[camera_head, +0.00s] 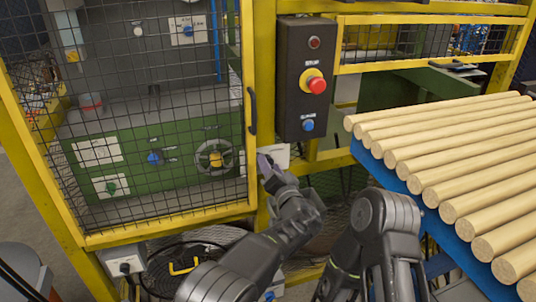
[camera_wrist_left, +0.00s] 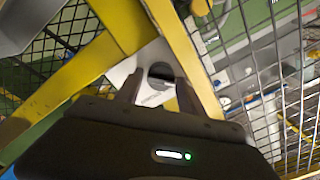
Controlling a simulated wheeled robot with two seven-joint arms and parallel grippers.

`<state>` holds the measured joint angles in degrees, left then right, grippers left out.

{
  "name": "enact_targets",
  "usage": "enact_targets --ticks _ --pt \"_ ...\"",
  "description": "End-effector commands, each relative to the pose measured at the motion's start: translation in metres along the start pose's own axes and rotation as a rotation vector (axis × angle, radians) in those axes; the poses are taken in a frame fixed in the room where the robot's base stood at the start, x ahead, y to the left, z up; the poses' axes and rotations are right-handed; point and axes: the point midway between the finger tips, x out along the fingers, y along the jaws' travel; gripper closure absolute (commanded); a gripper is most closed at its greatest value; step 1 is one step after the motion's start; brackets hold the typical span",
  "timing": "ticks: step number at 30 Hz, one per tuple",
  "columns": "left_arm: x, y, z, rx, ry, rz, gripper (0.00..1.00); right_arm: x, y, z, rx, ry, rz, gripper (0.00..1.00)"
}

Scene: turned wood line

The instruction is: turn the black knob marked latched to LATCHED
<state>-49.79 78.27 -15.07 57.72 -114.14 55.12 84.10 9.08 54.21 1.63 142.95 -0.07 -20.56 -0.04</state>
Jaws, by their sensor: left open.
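A round black knob (camera_wrist_left: 161,71) sits on a white plate (camera_wrist_left: 150,88) in the left wrist view. In the head view the white plate (camera_head: 281,154) is on the yellow post below the control box, and the knob is hidden by my left gripper. No lettering on the plate is readable. My left gripper (camera_head: 267,163) is at the plate in the head view. In the left wrist view its open fingers (camera_wrist_left: 158,92) point at the plate, one on either side of the knob's line. Whether they touch the knob cannot be told. My right gripper is not in view.
A dark control box (camera_head: 306,80) with a red button (camera_head: 317,86) and a blue one (camera_head: 308,125) hangs above. A mesh door (camera_head: 140,120) with a black handle (camera_head: 252,110) stands left. Wooden rods (camera_head: 450,165) lie on a blue rack at right.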

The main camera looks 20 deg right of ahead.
Motion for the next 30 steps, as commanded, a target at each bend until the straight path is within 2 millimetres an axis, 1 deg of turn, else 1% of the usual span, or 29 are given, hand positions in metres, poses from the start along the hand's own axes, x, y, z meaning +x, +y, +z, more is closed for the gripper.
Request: enact_targets --ticks 1,10,26,27,30 --pt "0.0002 -0.0009 -0.0005 0.001 0.000 0.001 0.54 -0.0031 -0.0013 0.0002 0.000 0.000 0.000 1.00" --pt "0.0004 0.0004 0.0010 0.000 0.001 0.001 0.54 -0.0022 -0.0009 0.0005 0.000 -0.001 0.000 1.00" --pt "0.0003 0.0004 0.0007 0.000 0.001 0.001 0.98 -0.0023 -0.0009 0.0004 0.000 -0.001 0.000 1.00" --pt "0.0003 0.0004 0.0006 0.000 0.001 0.001 1.00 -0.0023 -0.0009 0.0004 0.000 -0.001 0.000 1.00" --pt "0.0003 0.0005 0.0007 0.001 0.001 0.001 1.00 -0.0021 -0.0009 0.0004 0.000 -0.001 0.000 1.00"
